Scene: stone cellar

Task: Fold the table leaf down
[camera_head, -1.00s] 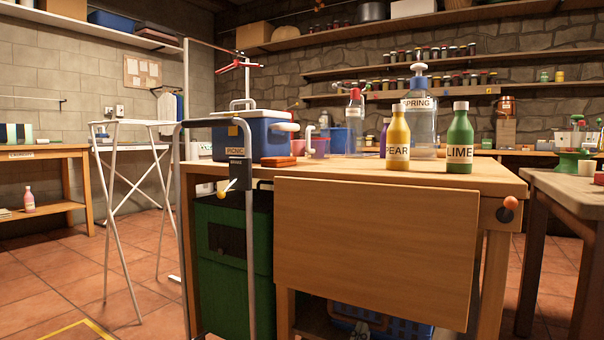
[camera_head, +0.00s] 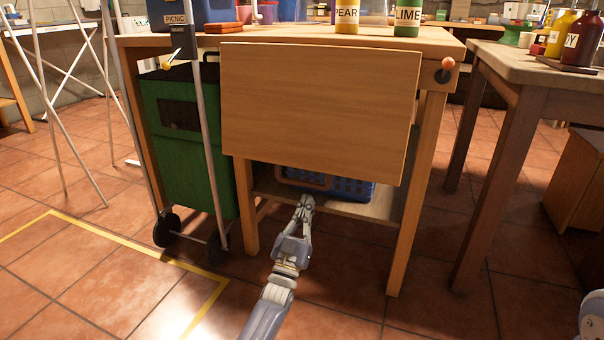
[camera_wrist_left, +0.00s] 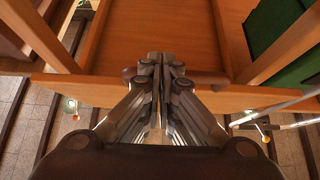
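The table leaf (camera_head: 318,105) is a plain wooden board hanging down at the front of the wooden table (camera_head: 440,42), its lower edge sloping down to the right. A round orange knob (camera_head: 448,63) sits on the table's apron, right of the leaf. My left gripper (camera_head: 305,203) is below the leaf's lower edge, with its fingers pointing under the table. In the left wrist view my gripper (camera_wrist_left: 159,62) has its fingers pressed together. A brown bar (camera_wrist_left: 207,78) shows behind the fingertips; I cannot tell whether they touch it. My right gripper is not in view.
A blue basket (camera_head: 352,188) sits on the low shelf (camera_head: 378,208) behind my left gripper. A green wheeled bin (camera_head: 185,135) stands left of the leaf. A second table (camera_head: 520,75) is at the right. Yellow floor tape (camera_head: 130,246) marks the left floor.

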